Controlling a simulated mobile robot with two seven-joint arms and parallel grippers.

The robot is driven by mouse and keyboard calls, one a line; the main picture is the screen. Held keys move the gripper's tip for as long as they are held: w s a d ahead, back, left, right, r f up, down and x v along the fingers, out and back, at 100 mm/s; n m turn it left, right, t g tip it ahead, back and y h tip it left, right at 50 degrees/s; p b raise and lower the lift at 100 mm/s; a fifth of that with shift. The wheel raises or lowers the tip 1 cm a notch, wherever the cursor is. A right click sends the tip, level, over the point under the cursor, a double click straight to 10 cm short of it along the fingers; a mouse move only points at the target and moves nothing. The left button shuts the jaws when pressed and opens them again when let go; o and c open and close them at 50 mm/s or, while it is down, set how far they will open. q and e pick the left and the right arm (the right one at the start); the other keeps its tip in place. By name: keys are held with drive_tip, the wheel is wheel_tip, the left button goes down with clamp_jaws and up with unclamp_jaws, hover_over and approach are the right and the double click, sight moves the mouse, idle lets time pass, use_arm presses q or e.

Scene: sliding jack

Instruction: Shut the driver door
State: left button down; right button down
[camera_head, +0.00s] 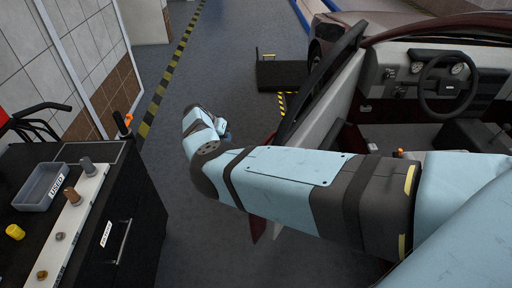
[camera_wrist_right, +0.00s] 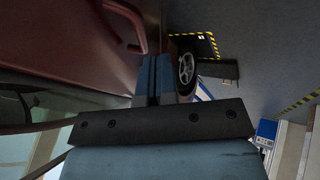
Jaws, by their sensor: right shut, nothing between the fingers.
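The dark red car's driver door (camera_head: 318,122) stands open in the head view, swung out from the cabin, its grey inner side facing right. My right arm crosses in front of it and hides its lower part. My right gripper (camera_head: 226,133) is to the left of the door, on its outer side, mostly hidden by my wrist. In the right wrist view my right gripper (camera_wrist_right: 153,80) is shut and empty. Beside it is a dark red panel (camera_wrist_right: 70,40) with a handle (camera_wrist_right: 125,25), seemingly the door's outer face. I cannot tell whether they touch. My left gripper is out of view.
A black workbench (camera_head: 130,205) with a grey tray (camera_head: 42,187) and small parts stands at the left. The steering wheel (camera_head: 447,85) shows inside the cabin. A dark box (camera_head: 281,74) stands on the floor ahead. Grey floor is clear between bench and car.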

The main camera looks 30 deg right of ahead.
drive_tip(key=s+d+f, duration=0.3)
drive_tip(key=d+f, duration=0.5)
drive_tip(key=f, duration=0.1)
drive_tip(key=shift+s, duration=0.2)
drive_tip(key=shift+f, duration=0.1)
idle(0.4)
